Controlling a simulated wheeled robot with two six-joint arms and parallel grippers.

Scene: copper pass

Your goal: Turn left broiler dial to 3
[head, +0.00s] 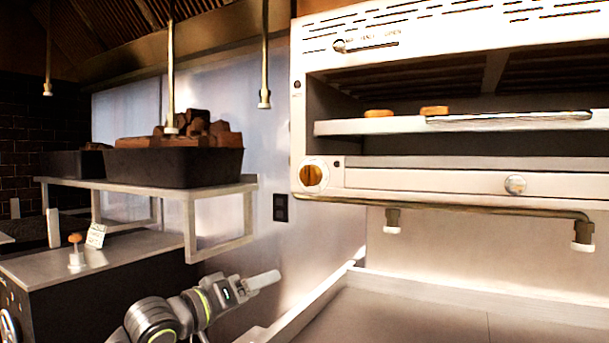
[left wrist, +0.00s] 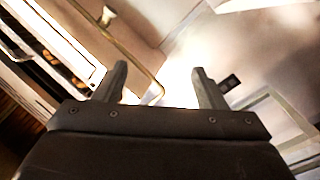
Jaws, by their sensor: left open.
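The left broiler dial (head: 313,176) is a round brass-coloured knob on a white plate at the lower left corner of the broiler (head: 420,178) in the head view. Its setting is too small to read. My left gripper (head: 268,280) is below and a little left of the dial, well apart from it. In the left wrist view its two fingers (left wrist: 159,70) are spread with nothing between them. I cannot make out the dial in that view. My right gripper is not in view.
A brass pipe (head: 460,207) runs under the broiler's front. A black wall outlet (head: 281,207) is left of the dial. A white shelf (head: 215,190) holds a dark tray (head: 175,168) of brown chunks at left. A pale-rimmed counter (head: 400,315) lies below the broiler.

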